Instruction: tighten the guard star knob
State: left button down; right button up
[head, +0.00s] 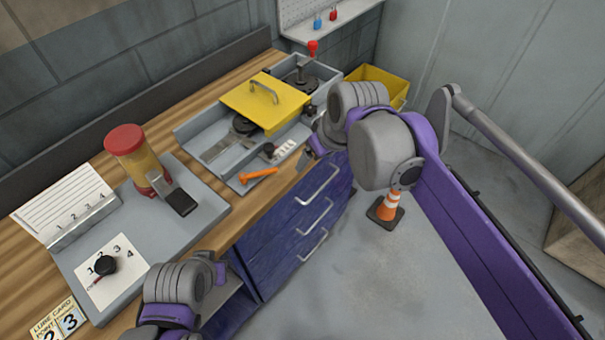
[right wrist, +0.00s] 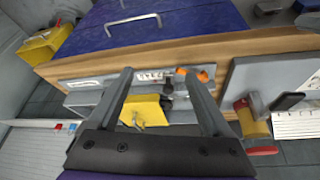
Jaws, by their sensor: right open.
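A small black knob (head: 268,150), which looks like the guard star knob, stands on the grey machine (head: 215,150) in front of the yellow guard (head: 265,103). The guard lies flat with its handle up. In the right wrist view the knob (right wrist: 167,88) shows small and dark between the fingers, beside the guard (right wrist: 145,111). My right gripper (right wrist: 158,75) is open and empty, its fingers apart. In the head view it is right of the knob and apart from it. My left arm shows at the bottom; its fingers are hidden, so its grip is unclear.
An orange-handled tool (head: 258,175) lies at the machine's front edge. A red-topped yellow cylinder (head: 138,158) stands on a grey board at left, near a black knob (head: 105,265) on a numbered card. Blue drawers (head: 295,225) are below. A cone (head: 387,207) stands on the floor.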

aim_at(309, 110)
jog(key=i+l+u, duration=0.15)
jog(key=l+u, duration=0.15)
jog(key=i+l+u, duration=0.15)
jog(key=l+u, duration=0.2)
jog(key=i+l+u, duration=0.1)
jog(key=l+u, duration=0.2)
